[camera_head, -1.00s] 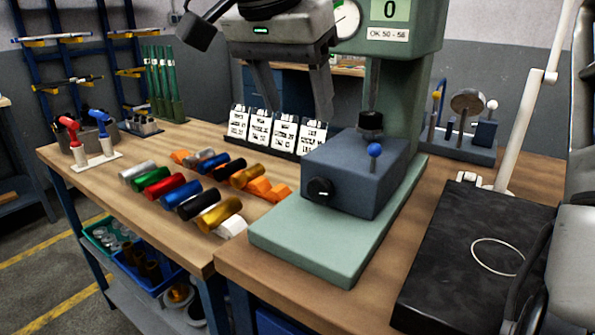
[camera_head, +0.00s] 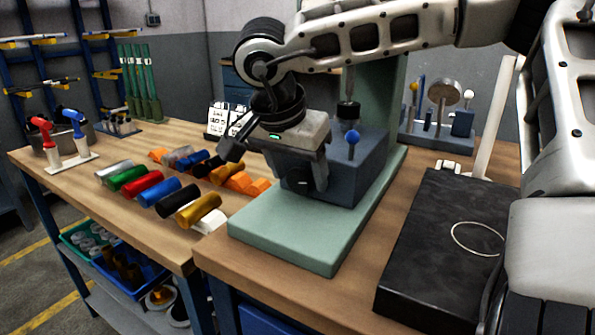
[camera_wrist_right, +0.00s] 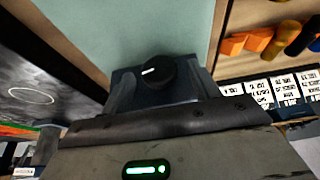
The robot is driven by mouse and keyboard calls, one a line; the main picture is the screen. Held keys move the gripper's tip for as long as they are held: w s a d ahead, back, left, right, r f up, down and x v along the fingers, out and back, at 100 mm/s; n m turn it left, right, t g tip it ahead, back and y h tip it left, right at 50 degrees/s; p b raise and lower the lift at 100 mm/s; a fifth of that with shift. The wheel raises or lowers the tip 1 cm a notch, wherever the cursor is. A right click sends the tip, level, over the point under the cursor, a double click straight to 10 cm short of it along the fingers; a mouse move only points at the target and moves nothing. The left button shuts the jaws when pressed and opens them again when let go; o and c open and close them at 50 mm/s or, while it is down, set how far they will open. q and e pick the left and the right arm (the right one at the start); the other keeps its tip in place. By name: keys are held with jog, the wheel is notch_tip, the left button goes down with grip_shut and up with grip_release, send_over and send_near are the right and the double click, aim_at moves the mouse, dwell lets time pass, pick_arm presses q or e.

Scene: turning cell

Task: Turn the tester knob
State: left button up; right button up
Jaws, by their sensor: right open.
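The tester is a blue-grey box (camera_head: 340,178) on a pale green base plate (camera_head: 285,240). A round black knob (camera_wrist_right: 160,72) with a white pointer mark is on its front face. In the head view the knob (camera_head: 297,181) is partly covered by my right gripper (camera_head: 300,180). My right gripper is open, its fingers on either side of the knob. The wrist view shows the fingers apart (camera_wrist_right: 163,92), and I cannot tell whether they touch the knob. My left gripper is not in view.
Several coloured cylinders (camera_head: 158,187) lie on the wooden bench left of the tester. A black slab (camera_head: 430,250) lies to the right. White cards (camera_wrist_right: 262,94) stand behind the cylinders.

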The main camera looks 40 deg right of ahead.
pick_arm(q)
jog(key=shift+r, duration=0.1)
pick_arm(e)
jog(key=c, duration=1)
jog(key=shift+o, duration=0.2)
jog(key=shift+f+t+b, duration=0.25)
jog(key=shift+t+b, duration=0.05)
jog(key=shift+b, duration=0.8)
jog(key=shift+d+r+t, duration=0.1)
jog(key=shift+t, duration=0.3)
jog(key=shift+s+r, duration=0.1)
jog(key=o, duration=1)
jog(key=shift+c, duration=0.2)
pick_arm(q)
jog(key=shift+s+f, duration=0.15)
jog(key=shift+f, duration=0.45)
